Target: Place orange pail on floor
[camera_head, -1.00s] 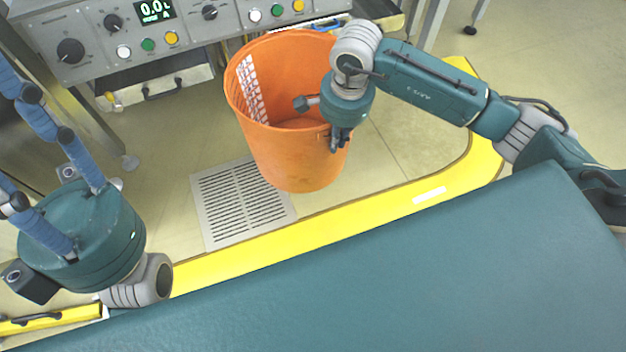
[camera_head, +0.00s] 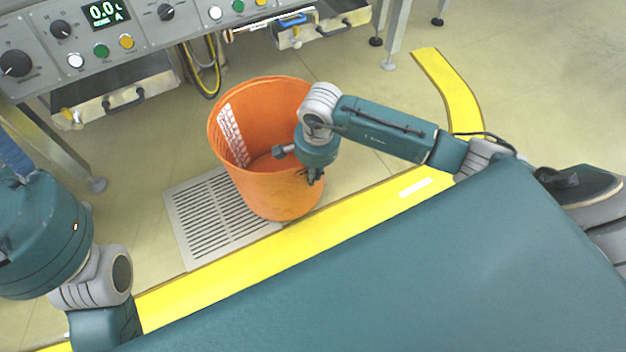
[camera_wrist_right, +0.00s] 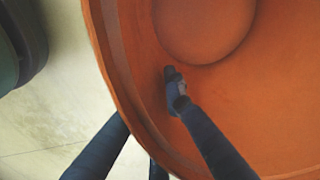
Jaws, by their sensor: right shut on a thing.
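The orange pail (camera_head: 275,195) stands upright in the head view, at or just above the floor beside the yellow line; I cannot tell whether its base touches. My right gripper (camera_head: 314,177) is shut on the pail's wall at its right near side. In the right wrist view, one finger (camera_wrist_right: 175,85) is inside the pail (camera_wrist_right: 225,100) and other finger parts are outside its rim. My left arm shows at the left edge of the head view, but its gripper fingers are out of the picture.
A control panel bench (camera_head: 130,35) with drawers stands behind. Open floor (camera_head: 540,80) lies to the right.

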